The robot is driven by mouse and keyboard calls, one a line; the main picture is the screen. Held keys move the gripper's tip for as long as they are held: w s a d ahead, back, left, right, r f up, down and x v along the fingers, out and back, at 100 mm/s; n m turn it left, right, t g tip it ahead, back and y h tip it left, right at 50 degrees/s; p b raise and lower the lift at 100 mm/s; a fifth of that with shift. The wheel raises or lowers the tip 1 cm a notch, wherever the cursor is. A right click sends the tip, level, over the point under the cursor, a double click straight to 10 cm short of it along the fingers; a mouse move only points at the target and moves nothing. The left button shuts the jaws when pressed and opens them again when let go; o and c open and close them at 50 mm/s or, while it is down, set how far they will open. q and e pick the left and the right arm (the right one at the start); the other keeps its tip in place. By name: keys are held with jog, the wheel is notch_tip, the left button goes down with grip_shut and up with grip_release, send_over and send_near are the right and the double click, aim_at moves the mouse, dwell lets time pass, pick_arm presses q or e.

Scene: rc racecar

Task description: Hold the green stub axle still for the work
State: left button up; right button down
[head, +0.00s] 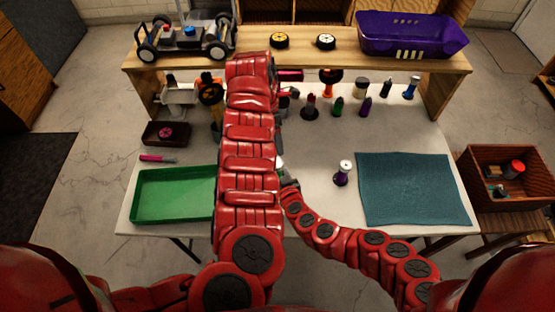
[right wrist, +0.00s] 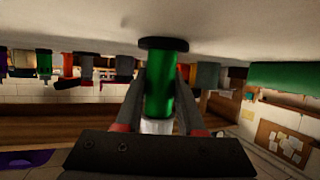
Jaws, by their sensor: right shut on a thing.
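The green stub axle (right wrist: 166,85) is a green cylinder with a dark round flange and a pale lower end in the right wrist view, which appears upside down. Its flange is at the pale table surface. My right gripper (right wrist: 160,98) is shut on the axle, one finger on each side. In the head view my right gripper (head: 289,183) is small and dark at the table's middle, partly behind my left arm. The axle is mostly hidden there. My left arm reaches forward across the middle, and its gripper is hidden behind its own links.
A green tray (head: 174,217) lies at left and a teal mat (head: 415,190) at right. A purple-based part (head: 343,174) stands right of my right gripper. Several coloured parts stand toward the back, below a wooden shelf (head: 300,64) bearing a car chassis (head: 187,41) and purple basket (head: 412,36).

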aim_at(277, 163)
pick_arm(q)
jog(key=f+n, duration=0.1)
jog(key=f, duration=0.2)
jog(key=f+n+y, duration=0.1)
jog(key=f, duration=0.2)
jog(key=s+d+f+n+t, duration=0.1)
jog(key=f, duration=0.2)
jog(key=shift+s+d+n+y, duration=0.1)
jog(key=shift+n+y, duration=0.2)
grip_shut()
dwell(0.6)
